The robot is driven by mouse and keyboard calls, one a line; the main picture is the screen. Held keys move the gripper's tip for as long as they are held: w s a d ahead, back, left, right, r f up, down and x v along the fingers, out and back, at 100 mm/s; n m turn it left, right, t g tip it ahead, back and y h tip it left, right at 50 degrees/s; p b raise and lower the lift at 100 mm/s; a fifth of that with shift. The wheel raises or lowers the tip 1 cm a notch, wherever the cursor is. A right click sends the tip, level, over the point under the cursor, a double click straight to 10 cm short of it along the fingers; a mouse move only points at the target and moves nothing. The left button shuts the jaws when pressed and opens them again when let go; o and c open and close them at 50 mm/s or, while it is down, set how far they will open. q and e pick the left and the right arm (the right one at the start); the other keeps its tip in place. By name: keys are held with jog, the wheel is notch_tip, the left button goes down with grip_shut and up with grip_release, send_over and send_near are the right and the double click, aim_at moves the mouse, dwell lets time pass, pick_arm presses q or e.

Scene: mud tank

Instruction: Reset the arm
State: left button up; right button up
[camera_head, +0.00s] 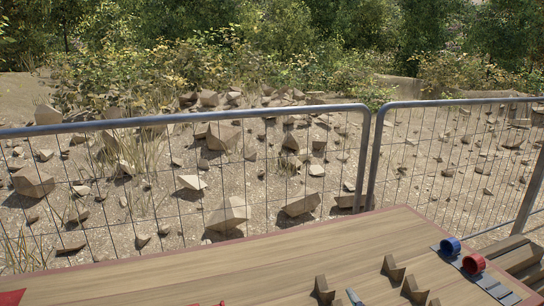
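Neither of my grippers shows in the head view, and no part of my arms can be made out. A wooden table (190,276) with a reddish edge fills the bottom of the view. Several brown angular blocks (393,269) stand on its right part. A blue ring-shaped piece (450,246) and a red ring-shaped piece (473,264) sit on a grey strip near the right edge. A small grey-blue tip (354,297) and a red piece (12,297) are cut off by the bottom edge.
A metal mesh fence (180,119) runs behind the table in two panels. Beyond it lies rocky, sandy ground (270,165) with bushes (300,40) at the back. Wooden planks (515,253) show at the far right. The table's left and middle parts look mostly clear.

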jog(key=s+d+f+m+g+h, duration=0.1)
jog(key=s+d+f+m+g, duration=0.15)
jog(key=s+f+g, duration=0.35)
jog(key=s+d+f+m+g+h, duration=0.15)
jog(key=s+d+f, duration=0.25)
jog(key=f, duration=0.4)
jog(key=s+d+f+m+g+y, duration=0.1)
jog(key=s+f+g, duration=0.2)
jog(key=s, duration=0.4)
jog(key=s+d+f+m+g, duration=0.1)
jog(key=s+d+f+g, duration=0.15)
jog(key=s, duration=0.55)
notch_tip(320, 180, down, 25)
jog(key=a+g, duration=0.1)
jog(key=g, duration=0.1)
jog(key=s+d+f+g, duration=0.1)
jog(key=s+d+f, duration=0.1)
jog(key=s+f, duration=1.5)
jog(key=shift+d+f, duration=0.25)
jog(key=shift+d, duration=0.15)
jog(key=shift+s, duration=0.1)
